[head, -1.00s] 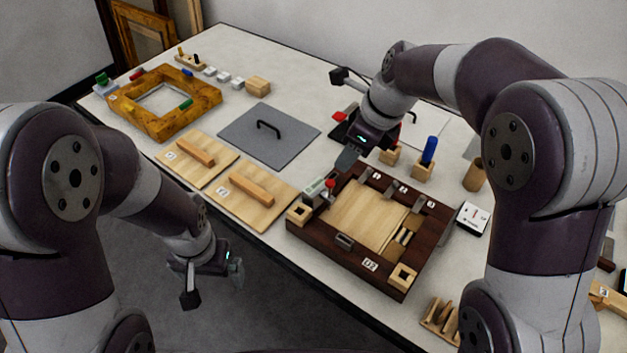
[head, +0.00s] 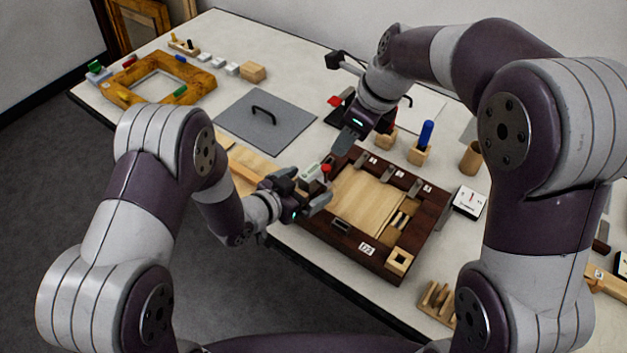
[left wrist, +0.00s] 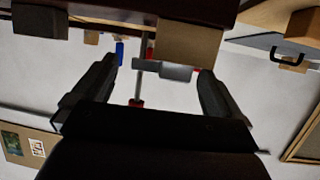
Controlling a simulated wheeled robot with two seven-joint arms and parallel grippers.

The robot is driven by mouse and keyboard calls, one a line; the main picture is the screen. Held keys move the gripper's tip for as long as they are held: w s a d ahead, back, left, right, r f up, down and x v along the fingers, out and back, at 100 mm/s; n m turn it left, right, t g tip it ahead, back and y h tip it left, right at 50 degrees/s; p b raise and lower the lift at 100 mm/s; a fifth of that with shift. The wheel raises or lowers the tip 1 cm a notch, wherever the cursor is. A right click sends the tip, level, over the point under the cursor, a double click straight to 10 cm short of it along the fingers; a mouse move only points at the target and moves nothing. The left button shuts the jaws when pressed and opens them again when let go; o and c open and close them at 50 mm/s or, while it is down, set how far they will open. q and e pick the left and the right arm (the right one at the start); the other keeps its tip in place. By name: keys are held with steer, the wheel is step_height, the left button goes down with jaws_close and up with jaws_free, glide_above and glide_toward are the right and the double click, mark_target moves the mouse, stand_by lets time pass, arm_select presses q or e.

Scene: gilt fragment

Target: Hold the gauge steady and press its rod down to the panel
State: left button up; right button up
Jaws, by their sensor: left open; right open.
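The light wood panel (head: 362,206) lies inside the frame. My left gripper (head: 317,194) is open beside that corner, close to the gauge. In the left wrist view its open fingers (left wrist: 160,68) stand either side of the grey gauge body (left wrist: 175,72) and the rod with its red knob (left wrist: 136,102); I see no contact. My right gripper (head: 345,143) hangs above the frame's far-left corner, open.
A grey plate with a black handle (head: 267,122) and light wood boards (head: 250,163) lie left of the frame. A blue peg in a block (head: 425,137), a wooden cup (head: 471,157) and a white dial box (head: 468,201) stand to the right. The table's front edge is close.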

mark_target(318, 189)
arm_select(q)
steer(key=shift+x, duration=2.35)
steer(key=shift+f, duration=0.1)
